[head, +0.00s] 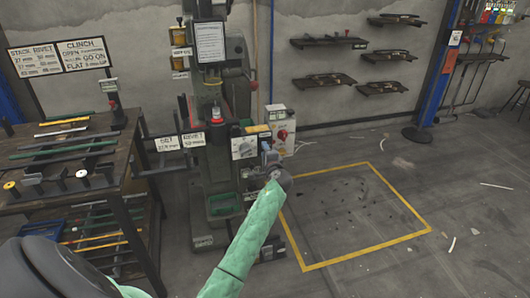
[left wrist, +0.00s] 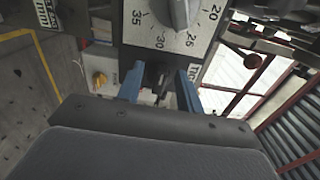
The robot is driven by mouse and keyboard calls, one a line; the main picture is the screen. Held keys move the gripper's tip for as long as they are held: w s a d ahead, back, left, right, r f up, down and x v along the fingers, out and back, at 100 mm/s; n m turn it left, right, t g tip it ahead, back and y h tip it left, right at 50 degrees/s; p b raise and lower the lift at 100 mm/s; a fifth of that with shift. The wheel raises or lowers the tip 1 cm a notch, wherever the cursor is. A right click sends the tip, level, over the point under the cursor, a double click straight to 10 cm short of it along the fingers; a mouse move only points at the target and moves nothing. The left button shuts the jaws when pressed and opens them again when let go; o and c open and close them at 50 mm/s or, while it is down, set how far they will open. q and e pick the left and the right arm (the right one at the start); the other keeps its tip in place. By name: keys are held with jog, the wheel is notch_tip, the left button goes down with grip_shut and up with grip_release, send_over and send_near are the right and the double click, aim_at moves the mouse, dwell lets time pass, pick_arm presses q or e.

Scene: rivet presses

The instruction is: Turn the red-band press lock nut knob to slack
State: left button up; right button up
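In the left wrist view the dial plate (left wrist: 140,30) shows numbers around a grey knob (left wrist: 181,10). My left gripper (head: 268,158) is just right of and below the dial. In the left wrist view its blue fingers (left wrist: 160,82) are apart, below the dial, with a small dark part between them. I cannot tell whether they touch it. My right gripper is out of view.
A rack table (head: 75,165) with bars and tools stands at left. A white box with a red button (head: 283,130) is behind my left gripper. A yellow-outlined floor area (head: 350,215) at right is mostly clear. Wall shelves (head: 325,80) hang behind.

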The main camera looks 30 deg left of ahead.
pick_arm(q)
jog(key=v, duration=0.7)
jog(key=shift+s+d+b, duration=0.25)
jog(key=shift+s+b, duration=0.05)
jog(key=shift+b, duration=0.15)
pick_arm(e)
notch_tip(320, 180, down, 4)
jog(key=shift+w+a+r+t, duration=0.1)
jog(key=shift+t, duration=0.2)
pick_arm(q)
jog(key=shift+n, duration=0.3)
